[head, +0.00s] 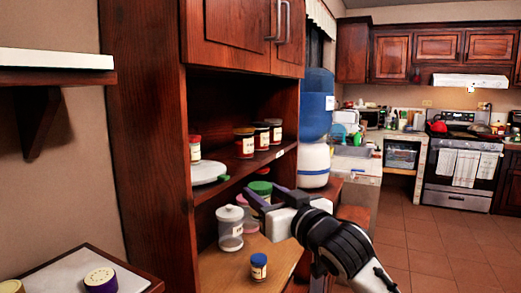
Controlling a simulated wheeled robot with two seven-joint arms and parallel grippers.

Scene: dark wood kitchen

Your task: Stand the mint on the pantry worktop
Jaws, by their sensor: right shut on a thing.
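My right gripper (266,200) reaches in from the lower right, over the worktop of the wooden pantry cabinet. It appears shut on a green-lidded jar (261,187), whose body is mostly hidden by the fingers. No label reading mint is legible, so I cannot tell for certain whether this jar is the mint. The pantry worktop (222,272) is the light wood surface below the cabinet shelf. My left gripper is not in view.
On the worktop stand a white-lidded clear canister (230,230) and a small blue-lidded jar (259,267). Several jars, including a red-lidded one (244,143), stand on the shelf above. A big blue container (317,105) is right of the cabinet. The worktop's front left is clear.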

